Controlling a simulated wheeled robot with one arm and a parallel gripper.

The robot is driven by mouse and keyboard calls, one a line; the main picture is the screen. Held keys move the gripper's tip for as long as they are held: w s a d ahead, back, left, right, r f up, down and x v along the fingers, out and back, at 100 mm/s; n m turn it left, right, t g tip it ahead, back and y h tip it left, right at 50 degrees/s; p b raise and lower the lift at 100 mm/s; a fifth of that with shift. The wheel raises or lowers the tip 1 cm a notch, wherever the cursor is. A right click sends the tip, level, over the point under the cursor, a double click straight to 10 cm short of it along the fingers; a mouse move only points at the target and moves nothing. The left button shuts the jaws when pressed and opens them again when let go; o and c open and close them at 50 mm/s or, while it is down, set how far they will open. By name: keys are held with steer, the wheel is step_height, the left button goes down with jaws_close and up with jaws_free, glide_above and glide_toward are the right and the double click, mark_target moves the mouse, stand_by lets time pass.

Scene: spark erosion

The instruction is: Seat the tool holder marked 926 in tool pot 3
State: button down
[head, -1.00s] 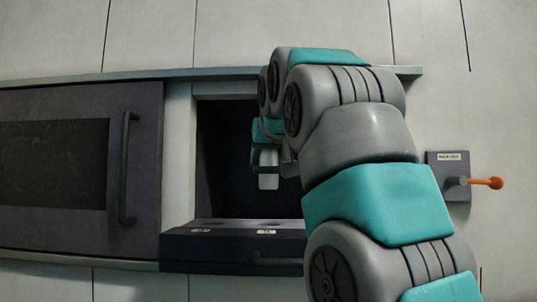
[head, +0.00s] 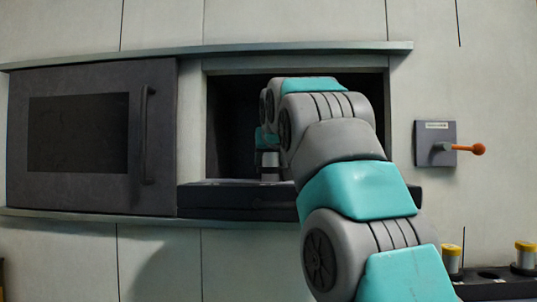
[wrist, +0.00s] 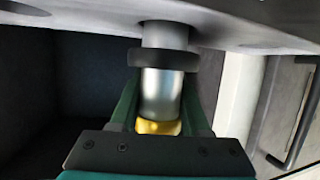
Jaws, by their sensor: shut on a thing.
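My gripper (wrist: 160,92) is shut on a tool holder (wrist: 163,92), a silver cylinder with a black collar and a yellow end. The green fingers lie on both sides of it. The holder's silver end overlaps the pale pot drawer (wrist: 90,18) in the wrist view; I cannot tell whether it has entered a pot. In the head view my gripper (head: 268,140) and the holder (head: 270,160) are inside the dark opening, just above the drawer (head: 235,198). The 926 marking and the pot numbers are not readable.
A dark sliding door (head: 160,195) with a vertical handle (head: 147,135) stands left of the opening. A wall plate with an orange-knobbed lever (head: 478,149) is at the right. A rack (head: 485,290) with yellow-topped holders (head: 525,254) is at the lower right.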

mark_target(272, 156)
steer(key=shift+f, duration=0.45)
steer(key=shift+f, duration=0.15)
steer(key=shift+c, duration=1.5)
jaws_free()
steer(key=shift+b+v, duration=0.55)
steer(key=shift+v, duration=3.4)
